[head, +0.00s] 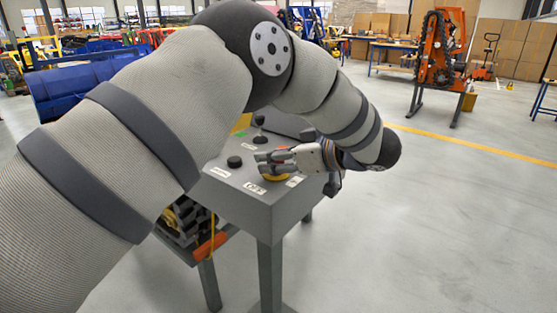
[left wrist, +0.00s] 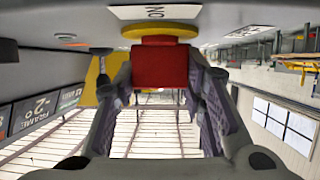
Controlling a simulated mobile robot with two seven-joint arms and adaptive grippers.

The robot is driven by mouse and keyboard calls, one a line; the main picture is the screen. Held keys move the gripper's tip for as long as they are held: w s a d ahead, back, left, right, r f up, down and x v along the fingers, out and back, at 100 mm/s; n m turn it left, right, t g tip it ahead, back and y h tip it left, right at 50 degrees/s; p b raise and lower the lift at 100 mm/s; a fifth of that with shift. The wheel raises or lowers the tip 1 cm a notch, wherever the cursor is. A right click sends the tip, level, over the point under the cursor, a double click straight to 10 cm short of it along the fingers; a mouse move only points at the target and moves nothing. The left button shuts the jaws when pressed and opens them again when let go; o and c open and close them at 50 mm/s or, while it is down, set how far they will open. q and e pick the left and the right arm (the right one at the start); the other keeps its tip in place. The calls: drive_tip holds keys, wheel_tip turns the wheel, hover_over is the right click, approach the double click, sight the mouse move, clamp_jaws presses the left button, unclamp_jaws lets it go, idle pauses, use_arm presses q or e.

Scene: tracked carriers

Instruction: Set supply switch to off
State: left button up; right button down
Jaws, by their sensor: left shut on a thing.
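The supply switch has a red handle (left wrist: 160,68) on a round yellow base (left wrist: 160,31). In the head view only part of the yellow base (head: 275,178) shows under my fingers. My left gripper (head: 274,161) is over the switch, and in the left wrist view its two fingers (left wrist: 162,75) are shut on the red handle from both sides. An OFF label (head: 255,187) lies in front of the switch on the grey console (head: 262,207). In the left wrist view an ON label (left wrist: 155,12) appears upside down beside the base. My right gripper is not in view.
A black knob (head: 234,162) and a black-topped lever (head: 259,136) stand on the console left of and behind the switch. My left arm hides part of the console. Open floor lies to the right, with an orange machine (head: 441,50) farther back.

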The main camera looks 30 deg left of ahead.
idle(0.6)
use_arm(q)
drive_tip(key=o, duration=1.2)
drive_tip(key=shift+a, duration=0.1)
drive_tip(key=v, duration=1.2)
drive_tip(key=shift+w, duration=0.15)
